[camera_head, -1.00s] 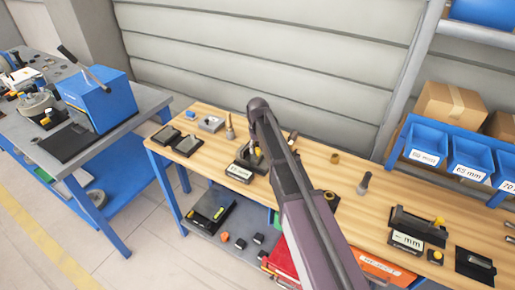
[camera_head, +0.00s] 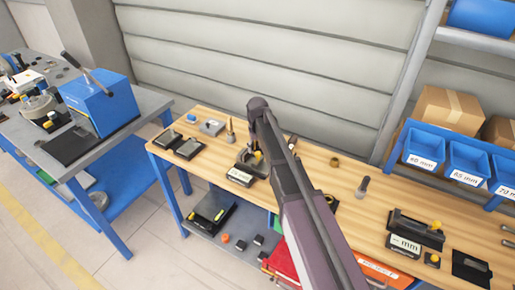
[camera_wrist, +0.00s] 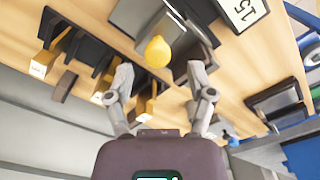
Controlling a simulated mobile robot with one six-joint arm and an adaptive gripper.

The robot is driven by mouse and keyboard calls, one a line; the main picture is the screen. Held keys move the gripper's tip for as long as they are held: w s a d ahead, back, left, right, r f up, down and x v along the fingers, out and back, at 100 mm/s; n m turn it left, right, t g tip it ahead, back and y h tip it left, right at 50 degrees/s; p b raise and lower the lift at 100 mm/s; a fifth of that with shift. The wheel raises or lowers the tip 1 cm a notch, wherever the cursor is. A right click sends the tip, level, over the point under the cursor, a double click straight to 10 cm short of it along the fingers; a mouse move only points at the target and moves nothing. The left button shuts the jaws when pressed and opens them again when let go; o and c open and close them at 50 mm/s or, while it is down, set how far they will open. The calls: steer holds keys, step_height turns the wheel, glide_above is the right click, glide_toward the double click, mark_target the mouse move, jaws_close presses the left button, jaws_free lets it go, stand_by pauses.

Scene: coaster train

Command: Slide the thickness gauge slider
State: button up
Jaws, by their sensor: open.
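A dark gauge (camera_head: 243,163) with a yellow knob and a white display stands on the wooden bench, partly hidden behind my arm. In the wrist view the yellow knob (camera_wrist: 158,52) shows close up, with a display (camera_wrist: 242,10) reading 15 at the top. My gripper (camera_wrist: 160,76) is open, its two fingers on either side of the knob's line; I cannot tell if either touches. Another device (camera_head: 412,232) with a yellow knob and an "mm" display stands farther right. Which of the two is the thickness gauge is not clear.
Dark flat trays (camera_head: 187,148) lie at the bench's left end. Upright tools stand near the gauge, and one (camera_head: 362,187) is right of my arm. Blue bins (camera_head: 424,147) stand at the back right. A grey table with a blue machine (camera_head: 100,98) is at the left.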

mark_target(257, 152)
steer(key=shift+r+p, duration=5.65)
steer(key=shift+r, duration=0.3)
steer(key=s+d+f+m+b, duration=0.1)
steer(key=s+d+f+b, duration=0.4)
steer(key=s+d, duration=0.1)
steer(key=s+d+f+m+b, duration=0.1)
steer(key=s+d+f+b, duration=0.5)
steer(key=s, duration=0.2)
steer(key=s+d+f+m+b, duration=0.1)
steer(key=s+d+f+b, duration=0.5)
steer(key=s+d, duration=0.1)
steer(key=shift+s, duration=0.35)
steer(key=shift+s+d+f+b, duration=0.4)
steer(key=shift+s+d+b, duration=0.05)
steer(key=shift+s, duration=0.25)
steer(key=shift+s, duration=0.15)
